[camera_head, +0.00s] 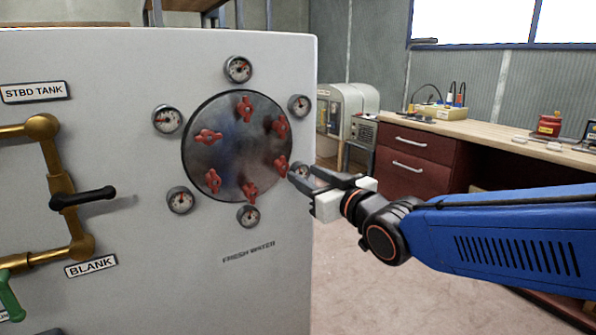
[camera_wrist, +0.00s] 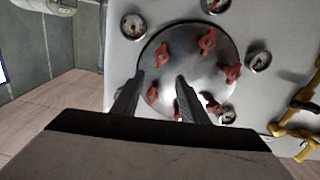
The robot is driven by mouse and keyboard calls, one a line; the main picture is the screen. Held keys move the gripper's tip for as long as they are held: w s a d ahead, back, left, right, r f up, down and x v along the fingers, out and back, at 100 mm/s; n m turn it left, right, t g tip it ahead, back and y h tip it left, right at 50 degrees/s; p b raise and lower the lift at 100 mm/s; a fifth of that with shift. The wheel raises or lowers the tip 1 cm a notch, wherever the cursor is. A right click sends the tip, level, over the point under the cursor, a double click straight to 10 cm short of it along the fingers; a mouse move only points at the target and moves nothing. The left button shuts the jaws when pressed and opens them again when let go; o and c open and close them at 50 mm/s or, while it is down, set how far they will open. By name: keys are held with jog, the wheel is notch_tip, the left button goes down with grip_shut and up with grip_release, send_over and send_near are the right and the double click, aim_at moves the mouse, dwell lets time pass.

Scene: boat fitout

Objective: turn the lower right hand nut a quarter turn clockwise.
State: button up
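A round dark metal cover (camera_head: 228,155) with several red wing nuts is on the front of a white tank panel. The lower right hand nut (camera_head: 281,165) stands at the cover's right edge in the head view.
Several round gauges (camera_head: 238,69) ring the cover, one partly behind my gripper. Brass pipes (camera_head: 42,127) with a black handle (camera_head: 83,197) are on the panel's left. A red-drawer workbench (camera_head: 413,160) stands at the right. The floor (camera_head: 365,285) beside the panel is clear.

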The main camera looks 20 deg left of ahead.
jog(key=v, duration=0.7)
jog(key=shift+w+d, duration=0.1)
